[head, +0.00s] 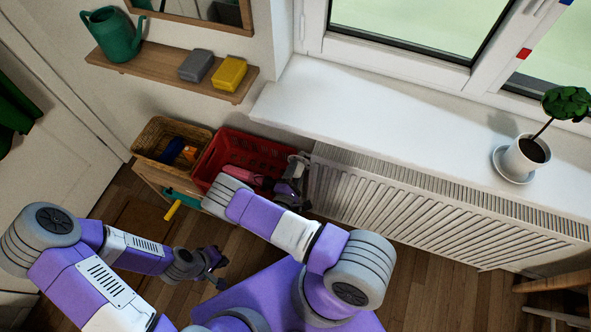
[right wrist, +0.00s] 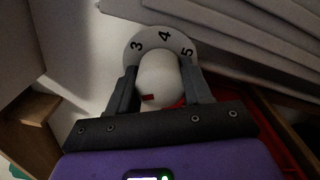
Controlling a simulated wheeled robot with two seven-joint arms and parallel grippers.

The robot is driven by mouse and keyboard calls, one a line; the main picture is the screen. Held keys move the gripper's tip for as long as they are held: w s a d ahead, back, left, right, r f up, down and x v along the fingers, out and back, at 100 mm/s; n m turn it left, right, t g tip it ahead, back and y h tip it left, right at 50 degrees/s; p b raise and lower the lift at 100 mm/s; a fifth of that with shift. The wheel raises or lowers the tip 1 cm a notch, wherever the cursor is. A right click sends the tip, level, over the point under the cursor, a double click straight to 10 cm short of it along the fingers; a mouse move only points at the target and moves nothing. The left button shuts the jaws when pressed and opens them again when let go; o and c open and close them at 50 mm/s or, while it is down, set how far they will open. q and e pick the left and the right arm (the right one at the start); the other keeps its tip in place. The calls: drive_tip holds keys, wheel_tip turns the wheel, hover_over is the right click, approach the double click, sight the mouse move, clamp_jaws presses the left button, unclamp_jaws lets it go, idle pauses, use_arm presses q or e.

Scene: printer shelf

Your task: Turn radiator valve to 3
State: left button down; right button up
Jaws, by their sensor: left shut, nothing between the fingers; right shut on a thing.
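The radiator valve's white knob (right wrist: 158,78) sits in front of a grey dial (right wrist: 160,45) in the right wrist view. The numbers 3, 4 and 5 show on the dial. A red mark is on the near side of the knob; I cannot tell which number is set. My right gripper (right wrist: 159,70) is shut on the knob, one dark finger on each side. In the head view it is at the radiator's left end (head: 298,172), and the valve is hidden there. My left gripper (head: 219,268) is shut and empty, low over the wooden floor.
The white ribbed radiator (head: 400,204) is under the windowsill (head: 360,105), which bears a potted plant (head: 526,155). A red crate (head: 250,150) and a wicker basket (head: 150,135) stand left of my right gripper. A wall shelf (head: 160,68) is above them.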

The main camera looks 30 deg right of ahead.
drive_tip(key=m+p, duration=0.1)
drive_tip(key=m, duration=0.4)
drive_tip(key=shift+r+m+p, duration=0.15)
drive_tip(key=shift+m+p, duration=0.15)
drive_tip(key=shift+p, duration=0.1)
drive_tip(key=m+p, duration=0.1)
drive_tip(key=m, duration=0.3)
drive_tip(key=shift+m+p, duration=0.4)
drive_tip(key=shift+s+d+f, duration=0.1)
drive_tip(key=shift+f, duration=0.1)
drive_tip(key=o, duration=1)
drive_tip(key=shift+o, duration=0.2)
